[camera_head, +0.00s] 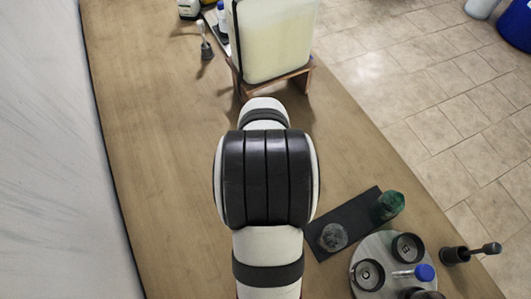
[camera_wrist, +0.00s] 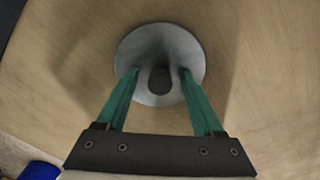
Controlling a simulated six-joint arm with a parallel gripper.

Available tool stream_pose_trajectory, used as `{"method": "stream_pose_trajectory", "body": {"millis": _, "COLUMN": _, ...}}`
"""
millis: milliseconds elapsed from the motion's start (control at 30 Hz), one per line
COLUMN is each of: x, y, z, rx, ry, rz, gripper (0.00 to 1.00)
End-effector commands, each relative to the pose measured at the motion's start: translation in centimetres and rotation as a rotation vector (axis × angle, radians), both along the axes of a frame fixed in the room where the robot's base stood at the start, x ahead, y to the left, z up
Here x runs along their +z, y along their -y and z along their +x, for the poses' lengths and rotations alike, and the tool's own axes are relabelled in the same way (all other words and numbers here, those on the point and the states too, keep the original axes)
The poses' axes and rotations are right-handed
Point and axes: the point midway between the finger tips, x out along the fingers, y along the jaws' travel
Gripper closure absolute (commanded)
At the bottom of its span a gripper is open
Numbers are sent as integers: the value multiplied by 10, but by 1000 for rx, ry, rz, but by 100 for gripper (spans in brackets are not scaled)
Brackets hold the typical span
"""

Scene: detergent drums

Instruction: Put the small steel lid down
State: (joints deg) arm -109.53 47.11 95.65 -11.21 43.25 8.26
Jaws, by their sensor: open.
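The small steel lid (camera_wrist: 158,48) is a round grey disc with a dark knob (camera_wrist: 159,82) at its middle. In the wrist view it lies against the bare wooden surface. My gripper (camera_wrist: 160,72) is open, with one green finger on each side of the knob and visible gaps between fingers and knob. The fingertips reach over the lid's disc; I cannot tell whether they touch it. In the head view, the lid and my gripper are hidden behind my arm.
A pale drum (camera_head: 275,40) stands on a wooden stand (camera_head: 304,82) beyond my arm. A brush (camera_head: 205,42) is left of it. At lower right are a black mat (camera_head: 350,217), a round grey tray (camera_head: 365,245) and a dark tool (camera_head: 470,253). The left tabletop (camera_head: 150,150) is clear.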

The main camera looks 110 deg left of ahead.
Motion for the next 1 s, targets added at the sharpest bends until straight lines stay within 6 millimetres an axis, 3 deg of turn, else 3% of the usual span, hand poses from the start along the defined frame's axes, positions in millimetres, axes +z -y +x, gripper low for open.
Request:
{"method": "stream_pose_trajectory", "body": {"millis": 67, "x": 0, "y": 0, "z": 0, "rx": 0, "ry": 0, "rz": 0, "gripper": 31}}
{"method": "stream_pose_trajectory", "body": {"millis": 467, "x": 1, "y": 0, "z": 0, "rx": 0, "ry": 0, "rz": 0, "gripper": 100}}
{"method": "stream_pose_trajectory", "body": {"millis": 833, "x": 5, "y": 0, "z": 0, "rx": -1, "ry": 0, "rz": 1, "gripper": 100}}
{"method": "stream_pose_trajectory", "body": {"millis": 1000, "x": 46, "y": -1, "z": -1, "rx": 0, "ry": -2, "rz": 5, "gripper": 100}}
